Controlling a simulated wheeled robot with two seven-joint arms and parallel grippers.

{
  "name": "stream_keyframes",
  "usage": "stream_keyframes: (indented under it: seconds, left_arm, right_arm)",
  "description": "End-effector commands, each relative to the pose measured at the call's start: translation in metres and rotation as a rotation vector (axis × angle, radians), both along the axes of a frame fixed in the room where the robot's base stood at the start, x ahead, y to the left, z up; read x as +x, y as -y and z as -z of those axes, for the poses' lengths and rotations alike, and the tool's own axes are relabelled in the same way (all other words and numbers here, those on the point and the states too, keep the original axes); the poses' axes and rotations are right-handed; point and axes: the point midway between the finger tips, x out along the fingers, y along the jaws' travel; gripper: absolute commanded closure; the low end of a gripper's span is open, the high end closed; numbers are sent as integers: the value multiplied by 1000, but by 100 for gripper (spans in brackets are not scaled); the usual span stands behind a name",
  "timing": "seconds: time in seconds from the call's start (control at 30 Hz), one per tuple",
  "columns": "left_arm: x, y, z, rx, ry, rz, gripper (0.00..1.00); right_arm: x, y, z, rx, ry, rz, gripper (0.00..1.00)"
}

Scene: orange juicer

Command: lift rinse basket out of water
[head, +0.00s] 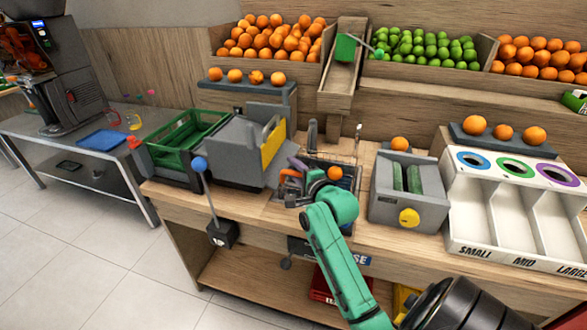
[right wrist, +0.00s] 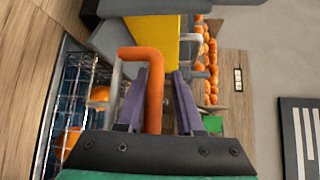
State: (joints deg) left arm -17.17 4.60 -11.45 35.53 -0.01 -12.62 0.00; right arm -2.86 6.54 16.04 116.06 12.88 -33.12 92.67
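The wire rinse basket (head: 352,160) sits in a basin in the middle of the bench. Its wire side and blue water show at the left of the right wrist view (right wrist: 51,105). Oranges (right wrist: 71,143) lie in it; one orange (head: 335,173) shows in the head view. The left finger is close to the handle and a gap shows on the right. My left gripper is not in view.
A grey chute with a yellow panel (head: 272,140) and a green crate (head: 184,138) stand left of the basin. A grey box with green rollers (head: 408,200) and a white sorting bin (head: 495,215) stand right. A blue-knobbed lever (head: 200,164) rises at the front edge.

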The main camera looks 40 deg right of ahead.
Motion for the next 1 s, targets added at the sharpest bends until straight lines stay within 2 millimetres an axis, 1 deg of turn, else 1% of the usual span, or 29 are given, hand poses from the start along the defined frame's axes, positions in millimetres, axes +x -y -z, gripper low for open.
stream_keyframes:
  seconds: [0.4, 0.53, 0.67, 0.97, 1.0]
  left_arm:
    - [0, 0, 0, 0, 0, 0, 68]
    - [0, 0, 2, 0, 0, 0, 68]
    - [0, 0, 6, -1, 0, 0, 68]
    - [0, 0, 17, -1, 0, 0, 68]
    - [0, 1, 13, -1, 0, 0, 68]
  right_arm:
    - [0, -1, 2, 3, -3, -1, 68]
    - [-6, -2, 3, 4, -4, -1, 68]
    - [-25, -5, 1, 4, -4, -1, 68]
    - [-86, -15, -7, 3, -6, -1, 68]
    - [-94, -16, -11, 4, -7, -1, 68]
